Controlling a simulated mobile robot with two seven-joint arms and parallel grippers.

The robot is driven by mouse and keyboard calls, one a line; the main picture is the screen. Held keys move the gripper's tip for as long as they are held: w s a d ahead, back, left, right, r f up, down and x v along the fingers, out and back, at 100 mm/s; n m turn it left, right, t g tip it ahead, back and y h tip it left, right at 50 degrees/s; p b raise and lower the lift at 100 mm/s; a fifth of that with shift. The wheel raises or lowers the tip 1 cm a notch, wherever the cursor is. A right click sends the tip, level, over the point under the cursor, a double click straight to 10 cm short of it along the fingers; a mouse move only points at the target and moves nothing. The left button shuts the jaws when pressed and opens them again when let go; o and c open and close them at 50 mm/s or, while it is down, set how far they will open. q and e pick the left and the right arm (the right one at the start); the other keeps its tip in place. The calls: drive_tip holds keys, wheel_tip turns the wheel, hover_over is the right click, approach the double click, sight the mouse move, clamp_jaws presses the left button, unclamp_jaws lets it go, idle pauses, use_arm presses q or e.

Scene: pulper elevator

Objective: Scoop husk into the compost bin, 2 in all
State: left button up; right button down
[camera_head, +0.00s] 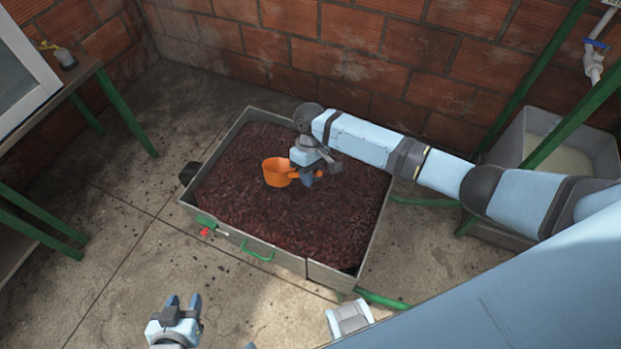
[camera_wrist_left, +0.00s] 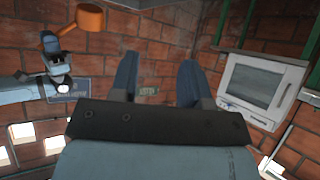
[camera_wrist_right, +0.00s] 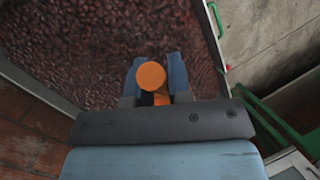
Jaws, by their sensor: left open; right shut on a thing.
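An orange scoop (camera_head: 277,172) with a round cup is held over the dark red husk (camera_head: 290,222), which fills a wide grey box (camera_head: 273,262). My right gripper (camera_head: 309,177) is shut on the scoop's handle. In the right wrist view the round orange handle end (camera_wrist_right: 151,75) sits between the fingers. In the left wrist view the scoop (camera_wrist_left: 91,17) shows in the right gripper. What the cup holds is hidden. My left gripper (camera_head: 183,302) is open and empty, in front of the box. I cannot tell which container is the compost bin.
A grey tub (camera_head: 509,146) with pale contents stands at the back right under green frame legs. Tables with green legs (camera_head: 125,112) stand at the left. A brick wall (camera_head: 400,60) closes the back.

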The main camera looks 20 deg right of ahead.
use_arm(q)
wheel_tip(320, 180, down, 8)
drive_tip(key=w+d+t+b, duration=0.1)
drive_tip(key=b, duration=1.6)
drive_tip(key=shift+w+d+r+h+b, duration=0.15)
drive_tip(key=shift+w+d+h+b, duration=0.15)
drive_tip(key=shift+w+h+b, duration=0.1)
drive_tip(key=shift+r, duration=0.15)
idle(0.9)
